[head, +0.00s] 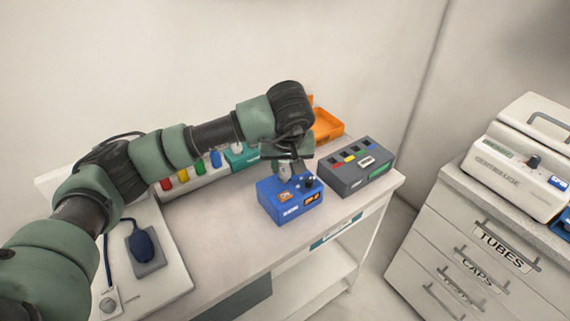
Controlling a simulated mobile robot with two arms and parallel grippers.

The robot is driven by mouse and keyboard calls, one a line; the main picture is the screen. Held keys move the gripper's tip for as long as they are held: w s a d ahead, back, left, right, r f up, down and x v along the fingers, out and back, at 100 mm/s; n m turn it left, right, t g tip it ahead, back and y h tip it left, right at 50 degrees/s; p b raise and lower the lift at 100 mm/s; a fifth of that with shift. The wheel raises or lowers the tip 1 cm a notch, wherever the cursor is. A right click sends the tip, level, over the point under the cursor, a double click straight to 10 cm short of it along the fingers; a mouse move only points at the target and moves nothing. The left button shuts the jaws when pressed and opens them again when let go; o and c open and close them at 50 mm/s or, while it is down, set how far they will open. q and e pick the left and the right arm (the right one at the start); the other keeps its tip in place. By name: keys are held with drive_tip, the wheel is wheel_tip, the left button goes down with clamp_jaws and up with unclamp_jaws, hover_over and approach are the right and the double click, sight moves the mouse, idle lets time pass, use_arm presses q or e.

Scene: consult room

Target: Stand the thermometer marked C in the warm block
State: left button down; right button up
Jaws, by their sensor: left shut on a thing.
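A blue block (290,205) with an orange display and a dark knob stands on the white worktop; it looks like the warm block, but its label is too small to read. My left gripper (287,172) is right above the back of this block, pointing down. It is shut on a small pale thing, which looks like a thermometer and is mostly hidden by the fingers. I cannot read a letter on it, nor tell whether it touches the block. My right gripper is not in view.
A dark grey block (362,183) with coloured marks stands just right of the blue one. Behind are an orange tray (327,125), a teal box (243,160) and a rack with coloured items (199,183). A centrifuge (520,170) stands on the right cabinet.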

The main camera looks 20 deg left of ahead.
use_arm(q)
drive_tip(key=c, duration=0.9)
unclamp_jaws()
drive_tip(key=shift+c, duration=0.2)
drive_tip(key=b+v, duration=0.2)
drive_tip(key=v, duration=0.4)
drive_tip(key=shift+s+d+r, duration=0.1)
drive_tip(key=shift+s+r, duration=0.05)
drive_tip(key=shift+r, duration=0.25)
drive_tip(key=shift+s+r, duration=0.2)
drive_tip(key=shift+r, duration=0.25)
